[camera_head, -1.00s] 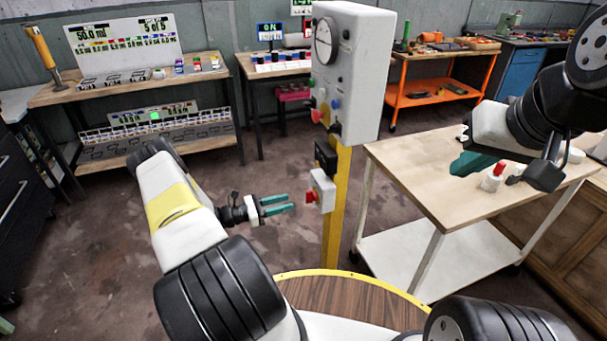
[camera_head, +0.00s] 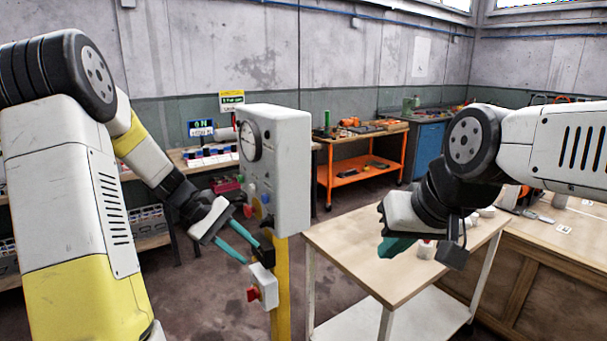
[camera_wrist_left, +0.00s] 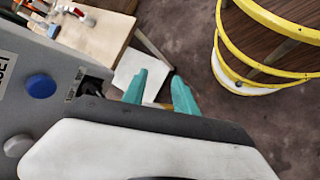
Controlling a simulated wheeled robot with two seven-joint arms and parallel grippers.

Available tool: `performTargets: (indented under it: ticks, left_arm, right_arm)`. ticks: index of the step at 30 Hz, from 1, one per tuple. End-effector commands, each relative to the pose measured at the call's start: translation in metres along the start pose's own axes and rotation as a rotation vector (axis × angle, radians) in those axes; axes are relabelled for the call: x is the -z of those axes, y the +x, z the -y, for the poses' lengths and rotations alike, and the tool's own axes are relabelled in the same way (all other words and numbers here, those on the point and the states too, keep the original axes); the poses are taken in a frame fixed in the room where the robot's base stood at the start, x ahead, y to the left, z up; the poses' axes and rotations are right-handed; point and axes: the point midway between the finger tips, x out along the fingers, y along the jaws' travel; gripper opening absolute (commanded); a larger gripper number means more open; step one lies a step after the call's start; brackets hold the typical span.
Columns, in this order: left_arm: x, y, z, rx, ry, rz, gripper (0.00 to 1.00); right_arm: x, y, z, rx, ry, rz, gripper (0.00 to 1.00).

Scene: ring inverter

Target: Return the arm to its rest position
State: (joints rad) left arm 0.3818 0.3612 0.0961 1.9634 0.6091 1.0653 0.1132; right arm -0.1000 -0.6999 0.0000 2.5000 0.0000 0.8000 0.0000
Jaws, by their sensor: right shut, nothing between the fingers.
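My left arm comes in from the left of the head view. Its gripper (camera_head: 250,253) has two teal fingers held apart with nothing between them. It hangs in front of the lower left side of the grey control box (camera_head: 285,170); I cannot tell whether it touches. In the left wrist view the open fingers (camera_wrist_left: 160,84) stand close to the box's face with its blue button (camera_wrist_left: 41,86). My right gripper (camera_head: 395,248) is shut and empty above the wooden worktable (camera_head: 345,235), its fingers partly hidden behind the wrist.
The control box stands on a yellow post (camera_head: 281,300) with a small red-knobbed switch box (camera_head: 264,286). An orange cart (camera_head: 362,170) and a blue cabinet (camera_head: 428,148) stand at the back. Small items sit on the worktable. Open floor lies between post and cart.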

Motion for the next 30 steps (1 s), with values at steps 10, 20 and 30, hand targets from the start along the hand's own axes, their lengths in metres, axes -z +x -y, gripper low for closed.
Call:
performTargets:
  ticks: [10,20,30]
  left_arm:
    - [-0.118,-0.058,0.011,0.212,0.476,-0.305,0.35]
    - [-0.189,-0.094,0.048,0.311,0.869,-0.579,0.35]
    - [-0.203,-0.102,0.061,0.331,0.991,-0.669,0.35]
  right_arm:
    - [0.000,0.000,0.000,0.000,0.000,0.000,0.00]
    - [0.000,0.000,0.000,0.000,0.000,0.000,0.00]
    - [0.000,0.000,0.000,0.000,0.000,0.000,0.00]
